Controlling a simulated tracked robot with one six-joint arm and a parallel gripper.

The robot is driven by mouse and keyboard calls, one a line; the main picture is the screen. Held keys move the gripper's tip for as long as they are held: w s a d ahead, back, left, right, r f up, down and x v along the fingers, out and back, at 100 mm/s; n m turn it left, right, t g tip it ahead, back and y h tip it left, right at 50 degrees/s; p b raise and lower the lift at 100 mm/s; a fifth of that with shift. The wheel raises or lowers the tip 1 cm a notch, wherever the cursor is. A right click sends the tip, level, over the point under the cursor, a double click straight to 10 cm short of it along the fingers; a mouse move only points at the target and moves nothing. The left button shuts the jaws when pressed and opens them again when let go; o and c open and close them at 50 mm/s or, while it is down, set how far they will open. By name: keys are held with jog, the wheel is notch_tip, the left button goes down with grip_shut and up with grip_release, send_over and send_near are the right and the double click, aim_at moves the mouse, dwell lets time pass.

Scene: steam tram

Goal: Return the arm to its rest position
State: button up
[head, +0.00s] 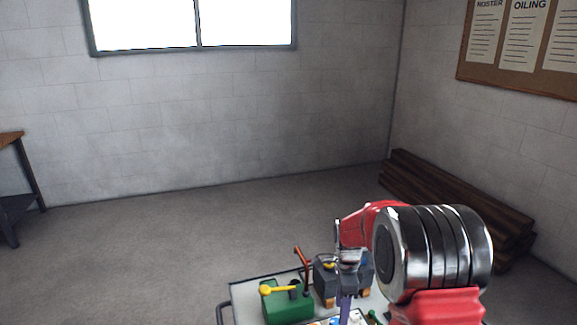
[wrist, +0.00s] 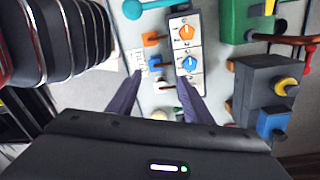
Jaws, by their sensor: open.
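My gripper (wrist: 160,82) is open in the wrist view, its two dark purple fingers apart with nothing held between them. Beyond the fingertips is a grey panel (wrist: 187,88) with an orange knob (wrist: 187,33) and a blue knob (wrist: 190,64). I cannot tell how far the fingers are above it. In the head view my red and silver arm is bent at the lower right. There my gripper (head: 345,308) points down over the cart, partly cut off by the bottom edge.
The cart top (head: 245,296) carries a green box (head: 288,307) with a yellow lever (head: 277,289), and a dark grey box (head: 326,276). A red lever (head: 303,262) rises between them. Timber beams (head: 450,205) lie along the right wall. The floor behind the cart is clear.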

jog(key=s+r+n+t, duration=0.3)
jog(key=s+r+n, duration=0.6)
jog(key=s, duration=0.5)
jog(key=s+r+n+t, duration=0.3)
jog(key=s+r+n, duration=0.6)
jog(key=s+r, duration=0.5)
jog(key=shift+s+d+r, duration=0.15)
jog(key=shift+s+r, duration=0.15)
jog(key=shift+s, duration=0.5)
